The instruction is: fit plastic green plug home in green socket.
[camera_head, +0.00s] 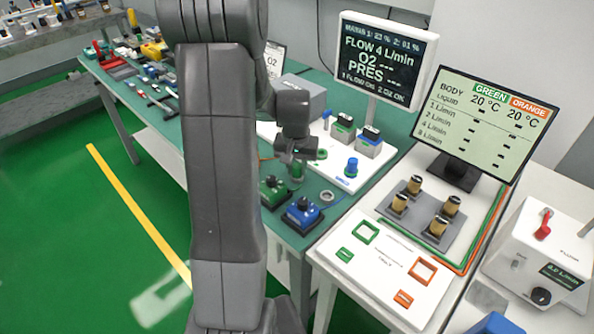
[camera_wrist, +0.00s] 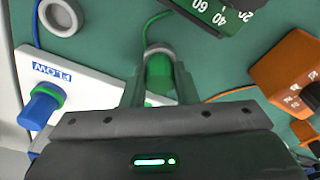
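The green plug (camera_wrist: 159,72) is between my gripper's two fingers in the wrist view, with a green cable running up from it. My gripper (camera_head: 297,178) points down above the bench and its fingers appear to press on both sides of the plug. A grey ring (camera_wrist: 157,47) shows around the plug's far end; I cannot tell whether the plug stands in it or is raised above it. A green ring (camera_head: 320,154), seemingly the green socket, is on the white board to the right of my gripper in the head view.
A blue plug (camera_head: 351,166) stands on the white board (camera_head: 333,176). An empty grey ring (camera_head: 327,196) lies nearby. Green (camera_head: 273,191) and blue (camera_head: 303,214) dial boxes sit at the bench's front edge. An orange box (camera_wrist: 292,75) is at right in the wrist view.

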